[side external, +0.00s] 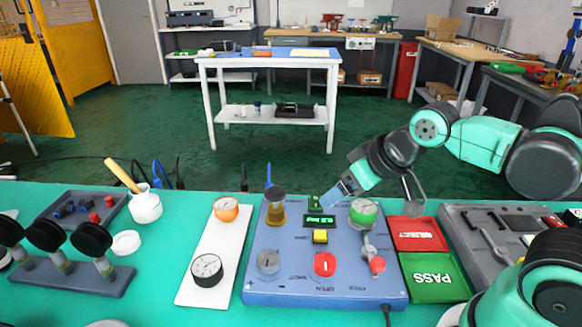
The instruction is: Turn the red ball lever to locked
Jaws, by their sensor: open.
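The red ball lever (376,264) is on the right side of the blue-grey control panel (290,294). Its grey arm runs from a pivot near the green-topped gauge down toward the panel's front edge, with the red ball at the near end. Printed labels sit around it, too small to read surely. My gripper (373,201) is open and empty, above the back right part of the panel. It is behind and above the lever, apart from it. One finger is light blue, the other dark grey.
The panel also carries a red knob (325,263), a grey knob (268,262), a yellow button (320,237), a green-topped gauge (363,212) and an amber cylinder (275,212). Red REJECT (418,235) and green PASS (433,283) mats lie right. A white gauge board (212,255) lies left.

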